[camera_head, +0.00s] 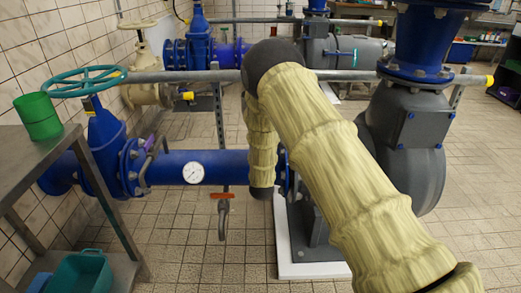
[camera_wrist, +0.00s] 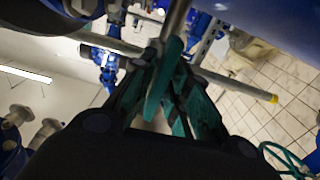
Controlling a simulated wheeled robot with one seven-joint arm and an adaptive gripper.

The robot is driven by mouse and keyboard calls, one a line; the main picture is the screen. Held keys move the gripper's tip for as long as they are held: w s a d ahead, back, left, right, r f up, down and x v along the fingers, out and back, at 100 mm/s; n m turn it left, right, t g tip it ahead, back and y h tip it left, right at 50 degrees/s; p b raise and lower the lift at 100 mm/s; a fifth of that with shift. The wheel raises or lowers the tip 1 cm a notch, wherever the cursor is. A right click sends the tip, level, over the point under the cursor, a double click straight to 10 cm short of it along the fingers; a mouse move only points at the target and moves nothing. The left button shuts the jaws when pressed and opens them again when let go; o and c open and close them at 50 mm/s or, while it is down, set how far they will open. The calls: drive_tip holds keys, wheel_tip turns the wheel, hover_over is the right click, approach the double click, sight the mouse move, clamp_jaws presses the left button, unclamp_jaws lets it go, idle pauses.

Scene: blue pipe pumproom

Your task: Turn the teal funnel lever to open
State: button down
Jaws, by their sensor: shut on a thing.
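A teal elongated piece (camera_wrist: 163,80), which looks like the teal lever, lies between the fingers of my gripper (camera_wrist: 170,68) in the wrist view. The fingers are closed around it, beside a grey metal pipe (camera_wrist: 177,20). More teal shows along the right finger, and I cannot tell whether it belongs to the lever or to the finger. In the head view my arm hides my gripper and whatever it holds. How far the lever is turned cannot be told.
A red-handled tap (camera_head: 222,196) sits under the blue pipe (camera_head: 225,165) with a gauge (camera_head: 193,173). A teal handwheel (camera_head: 82,82) and a metal table (camera_head: 30,165) with a green cup (camera_head: 38,116) are left. A grey pump (camera_head: 410,150) stands right. Tiled floor is clear in front.

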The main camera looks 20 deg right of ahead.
drive_tip(key=shift+f, duration=0.1)
drive_tip(key=c, duration=1.5)
unclamp_jaws()
drive_tip(key=v, duration=1.2)
